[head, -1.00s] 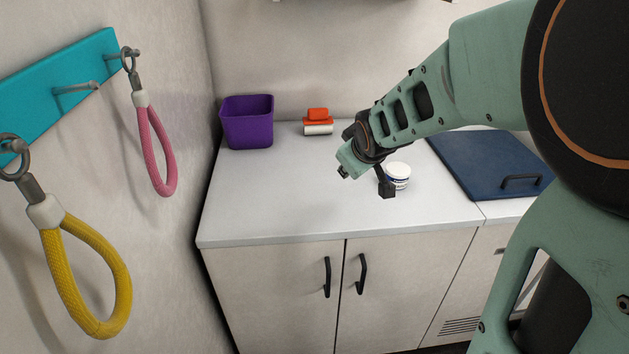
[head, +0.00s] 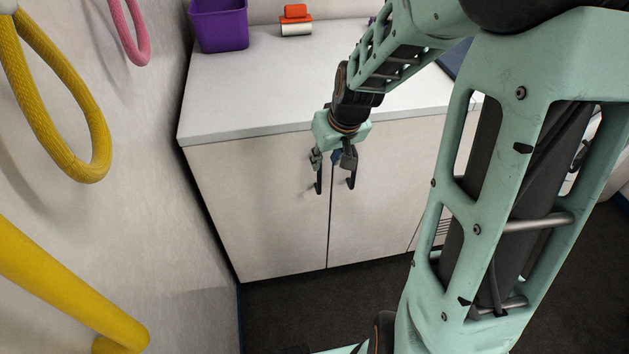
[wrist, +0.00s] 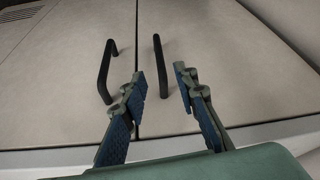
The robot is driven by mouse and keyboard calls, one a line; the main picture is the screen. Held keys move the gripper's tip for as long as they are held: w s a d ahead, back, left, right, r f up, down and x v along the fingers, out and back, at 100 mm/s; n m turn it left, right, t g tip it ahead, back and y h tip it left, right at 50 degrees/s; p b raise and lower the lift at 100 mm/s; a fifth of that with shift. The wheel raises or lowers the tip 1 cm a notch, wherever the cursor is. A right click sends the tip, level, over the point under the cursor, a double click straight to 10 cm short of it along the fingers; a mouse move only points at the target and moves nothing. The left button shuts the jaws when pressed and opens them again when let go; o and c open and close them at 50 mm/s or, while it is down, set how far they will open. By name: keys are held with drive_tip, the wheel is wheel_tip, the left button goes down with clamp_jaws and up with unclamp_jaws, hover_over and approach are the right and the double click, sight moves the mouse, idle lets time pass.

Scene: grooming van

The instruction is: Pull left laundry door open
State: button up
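The left laundry door (head: 265,205) is a pale cabinet panel, shut flush beside the right door (head: 375,190). Its black bar handle (head: 319,182) shows just below my gripper (head: 332,160), partly hidden by it. The right door's handle (head: 351,180) is close beside it. My gripper points down in front of the doors, fingers apart and empty. The wrist view appears turned over: the left door's handle (wrist: 158,62) is the one on the right, lying between and beyond my open fingertips (wrist: 160,84). I see no contact with it.
The white countertop (head: 230,95) overhangs the doors, with a purple bin (head: 220,28) and an orange-topped item (head: 296,22) on it. Yellow (head: 80,130) and pink (head: 130,35) leash loops hang on the left wall. Dark floor (head: 310,310) in front is clear.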

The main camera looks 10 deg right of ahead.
sight(320, 172)
drive_tip(key=b+x, duration=0.2)
drive_tip(key=x, duration=0.8)
drive_tip(key=shift+w+f, duration=0.15)
drive_tip(key=shift+c, duration=0.5)
clamp_jaws()
